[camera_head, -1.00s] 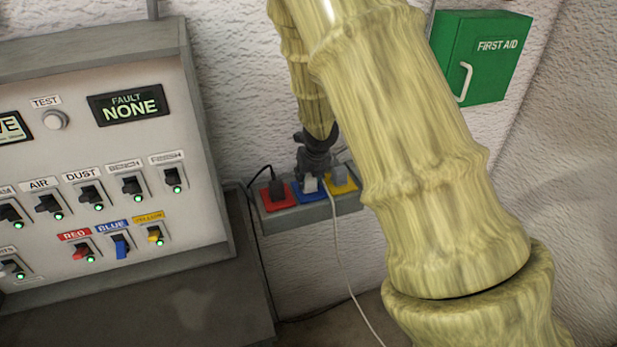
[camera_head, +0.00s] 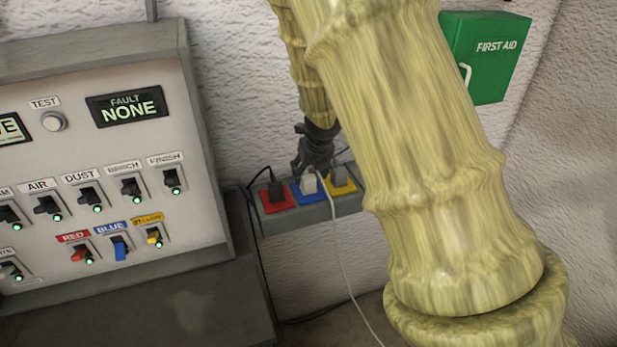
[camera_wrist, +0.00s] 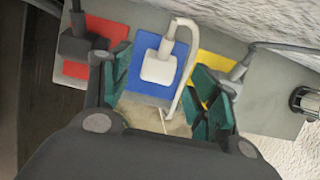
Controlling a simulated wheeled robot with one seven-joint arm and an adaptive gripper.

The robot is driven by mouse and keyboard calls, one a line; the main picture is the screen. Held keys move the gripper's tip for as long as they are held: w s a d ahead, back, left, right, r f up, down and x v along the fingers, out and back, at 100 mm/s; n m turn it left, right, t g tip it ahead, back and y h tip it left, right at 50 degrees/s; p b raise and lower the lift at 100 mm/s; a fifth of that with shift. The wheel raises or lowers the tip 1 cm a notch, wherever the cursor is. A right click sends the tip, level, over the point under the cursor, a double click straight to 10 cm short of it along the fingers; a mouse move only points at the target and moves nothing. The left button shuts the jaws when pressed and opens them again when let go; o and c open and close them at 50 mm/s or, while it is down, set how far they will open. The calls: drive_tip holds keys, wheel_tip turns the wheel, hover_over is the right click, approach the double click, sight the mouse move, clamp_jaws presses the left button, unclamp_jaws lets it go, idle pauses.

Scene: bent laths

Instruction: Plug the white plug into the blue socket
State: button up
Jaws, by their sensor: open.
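The white plug (camera_head: 309,184) stands on the blue socket (camera_head: 313,198), the middle one on a grey strip. In the wrist view, the white plug (camera_wrist: 158,67) sits over the blue plate (camera_wrist: 140,88), its cable curving off to the right. It looks seated, but its prongs are hidden. My gripper (camera_head: 312,169) is just above and behind the plug in the head view. In the wrist view, its open green-padded fingers (camera_wrist: 161,82) stand on either side of the plug, with gaps between.
A black plug (camera_head: 275,188) is on the red socket at left and a grey plug (camera_head: 338,175) on the yellow at right, both close to my fingers. The switch panel (camera_head: 200,215) stands left; its display reads FAULT NONE. A green first-aid box (camera_head: 490,60) hangs upper right.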

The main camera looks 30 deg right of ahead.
drive_tip(key=v, duration=0.7)
drive_tip(key=shift+r, duration=0.15)
drive_tip(key=shift+s, duration=0.1)
idle(0.3)
